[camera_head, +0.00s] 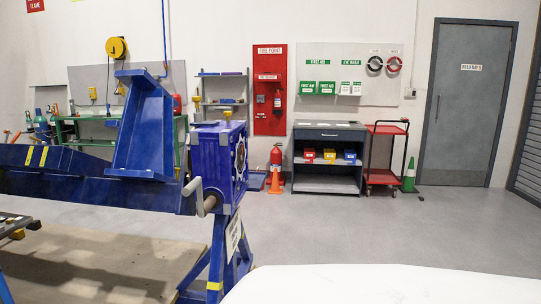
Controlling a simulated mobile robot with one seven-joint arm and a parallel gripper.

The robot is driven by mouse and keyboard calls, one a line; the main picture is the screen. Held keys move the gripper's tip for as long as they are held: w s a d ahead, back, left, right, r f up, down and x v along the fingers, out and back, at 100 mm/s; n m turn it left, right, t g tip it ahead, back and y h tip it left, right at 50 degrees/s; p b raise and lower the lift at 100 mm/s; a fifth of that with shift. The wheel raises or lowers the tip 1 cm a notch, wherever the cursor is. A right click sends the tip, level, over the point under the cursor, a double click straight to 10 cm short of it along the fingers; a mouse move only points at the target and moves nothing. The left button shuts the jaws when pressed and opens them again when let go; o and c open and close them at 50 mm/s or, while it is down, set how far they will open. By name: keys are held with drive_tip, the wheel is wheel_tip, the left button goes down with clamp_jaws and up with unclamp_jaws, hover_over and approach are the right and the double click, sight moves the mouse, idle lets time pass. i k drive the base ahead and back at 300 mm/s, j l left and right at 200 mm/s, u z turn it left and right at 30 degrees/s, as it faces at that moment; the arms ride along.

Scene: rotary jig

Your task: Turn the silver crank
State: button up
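The silver crank (196,194) is on the near side of the blue gearbox housing (211,163) at the right end of the blue jig. Its grey arm slants from upper left to lower right. A short brownish cylinder (207,205), which looks like its handle or shaft, shows at the lower end. The jig's long blue beam (90,188) runs left from the housing, with a tilted blue I-shaped piece (143,130) standing on it. My gripper is not in view, so its state and its distance from the crank do not show.
A blue stand (225,262) with a yellow band carries the housing. A white surface (390,285) fills the lower right foreground. Grey floor (400,230) is open to the right.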

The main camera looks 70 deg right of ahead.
sight(204, 208)
drive_tip(key=z, duration=1.95)
